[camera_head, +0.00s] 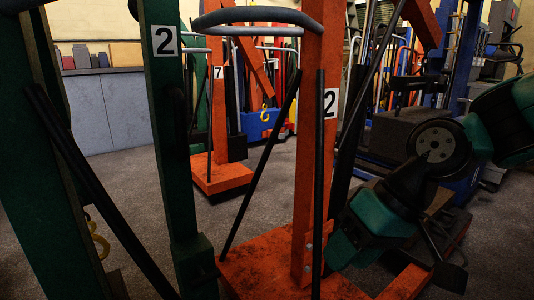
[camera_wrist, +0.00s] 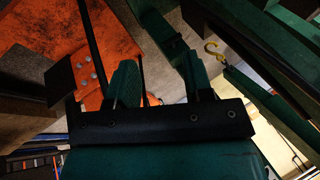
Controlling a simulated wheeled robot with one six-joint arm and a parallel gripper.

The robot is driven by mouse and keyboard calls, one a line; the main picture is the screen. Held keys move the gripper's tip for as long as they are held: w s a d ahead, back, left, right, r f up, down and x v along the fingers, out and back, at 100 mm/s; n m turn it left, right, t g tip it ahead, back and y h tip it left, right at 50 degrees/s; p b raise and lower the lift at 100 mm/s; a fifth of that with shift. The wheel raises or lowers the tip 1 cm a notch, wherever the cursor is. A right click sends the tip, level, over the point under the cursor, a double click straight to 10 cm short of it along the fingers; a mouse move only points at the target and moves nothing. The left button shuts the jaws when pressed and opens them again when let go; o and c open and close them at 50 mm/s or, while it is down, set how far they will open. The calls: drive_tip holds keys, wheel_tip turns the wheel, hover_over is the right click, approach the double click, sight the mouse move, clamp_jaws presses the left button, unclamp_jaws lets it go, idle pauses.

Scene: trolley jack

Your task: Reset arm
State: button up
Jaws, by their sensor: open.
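My arm, with teal and black links, enters the head view from the right and bends down to the lower right, close beside an orange stand (camera_head: 308,150) marked 2. In the wrist view my gripper (camera_wrist: 160,80) shows two teal fingers standing apart above a black bar. The gap between them is open and I see nothing held. Orange metal with bolts (camera_wrist: 98,60) lies beyond the left finger; I cannot tell whether it touches. In the head view the fingertips are not clearly visible. I cannot make out a trolley jack for certain.
A green post (camera_head: 163,120) marked 2 stands at the left. The stand's orange base (camera_head: 265,270) fills the bottom middle. Another orange stand (camera_head: 220,170) marked 7 is farther back. Grey cabinets (camera_head: 110,110) line the back left, with bare floor (camera_head: 145,185) before them.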

drive_tip(key=s+d+n+h, duration=0.2)
drive_tip(key=s+d, duration=0.2)
drive_tip(key=s, duration=0.7)
wheel_tip(320, 180, up, 37)
drive_tip(key=p, duration=3.7)
drive_tip(key=shift+w+a+r, duration=0.2)
drive_tip(key=shift+a, duration=0.15)
drive_tip(key=shift+c, duration=0.4)
